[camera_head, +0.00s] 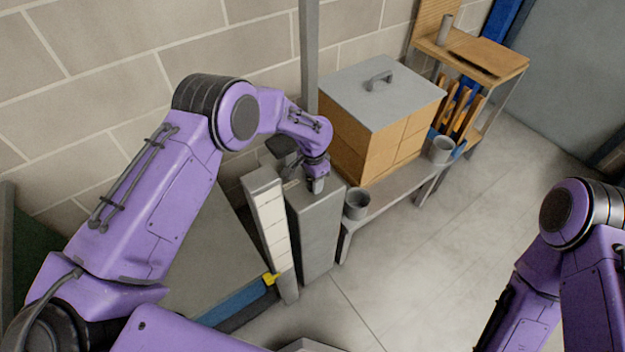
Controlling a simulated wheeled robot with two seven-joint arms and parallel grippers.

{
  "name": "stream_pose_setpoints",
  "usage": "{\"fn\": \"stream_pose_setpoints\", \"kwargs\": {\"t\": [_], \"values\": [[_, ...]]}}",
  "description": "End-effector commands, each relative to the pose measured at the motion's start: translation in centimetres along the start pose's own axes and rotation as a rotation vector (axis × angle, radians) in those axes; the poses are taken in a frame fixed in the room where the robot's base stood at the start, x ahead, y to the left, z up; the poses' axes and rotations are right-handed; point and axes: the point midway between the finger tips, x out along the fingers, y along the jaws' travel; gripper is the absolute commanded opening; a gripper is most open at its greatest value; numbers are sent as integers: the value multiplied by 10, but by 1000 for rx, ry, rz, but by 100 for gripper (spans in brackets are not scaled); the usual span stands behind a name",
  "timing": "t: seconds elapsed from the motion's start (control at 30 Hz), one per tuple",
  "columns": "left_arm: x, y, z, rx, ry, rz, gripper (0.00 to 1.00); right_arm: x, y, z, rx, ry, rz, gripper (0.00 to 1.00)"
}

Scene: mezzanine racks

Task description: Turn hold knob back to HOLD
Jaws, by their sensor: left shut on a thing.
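A tall grey box (318,235) stands upright near the wall, just right of a narrow panel with white tiles (270,225). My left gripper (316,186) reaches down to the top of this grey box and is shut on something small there. The gripper covers what it holds; the hold knob itself and its HOLD marking cannot be made out. My right arm comes in at the right edge, and its gripper is not in view.
Right of the box, a low bench (405,185) bears a wooden chest with a grey lid (372,82) and grey cups (357,203). A grey post (310,50) rises behind my left wrist. A yellow piece (271,279) sits on a blue bar. The floor at right is clear.

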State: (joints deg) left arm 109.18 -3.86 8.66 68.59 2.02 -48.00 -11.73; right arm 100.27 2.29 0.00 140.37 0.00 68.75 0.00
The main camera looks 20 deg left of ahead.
Motion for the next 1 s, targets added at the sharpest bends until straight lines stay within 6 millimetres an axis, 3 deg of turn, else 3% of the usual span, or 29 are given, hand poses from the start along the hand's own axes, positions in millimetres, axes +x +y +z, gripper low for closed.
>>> {"fn": "stream_pose_setpoints", "kwargs": {"t": [0.57, 0.6, 0.67, 1.0], "values": [[-2, -2, -2, -33, 8, -4, 11, 0, 0, 0, 0, 0, 0, 0], [-2, -2, -2, -33, 8, -4, 52, 0, 0, 0, 0, 0, 0, 0], [-2, -1, -2, -32, 7, -3, 67, 0, 0, 0, 0, 0, 0, 0], [-6, -1, -1, -30, 4, -2, 67, 1, 0, 0, 0, 0, 0, 0]]}}
